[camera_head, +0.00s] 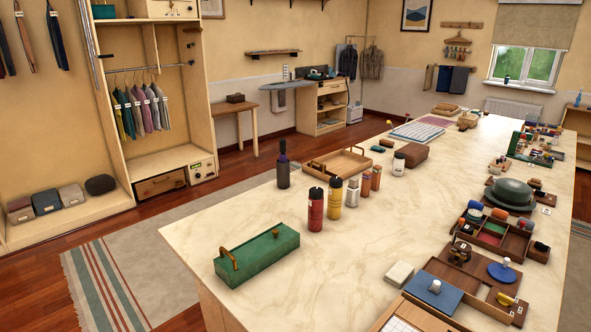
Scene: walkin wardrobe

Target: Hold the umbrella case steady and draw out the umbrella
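A long green case (262,260) lies on the near left part of the pale table. It is set at a slant, its left end nearer the table's front left edge. A curved brown handle (228,257) shows at its left end and looks like an umbrella's crook. No other part of an umbrella shows, and I cannot tell how far one is inside. A small tan piece sits on the case's top near the right end. Neither of my grippers is in view, and nothing touches the case.
A red bottle (316,209), a yellow bottle (335,198) and a dark bottle (283,170) stand behind the case. A wooden tray (338,164) is farther back. A cream block (399,273) and several organizer trays are at right. The tabletop between is clear.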

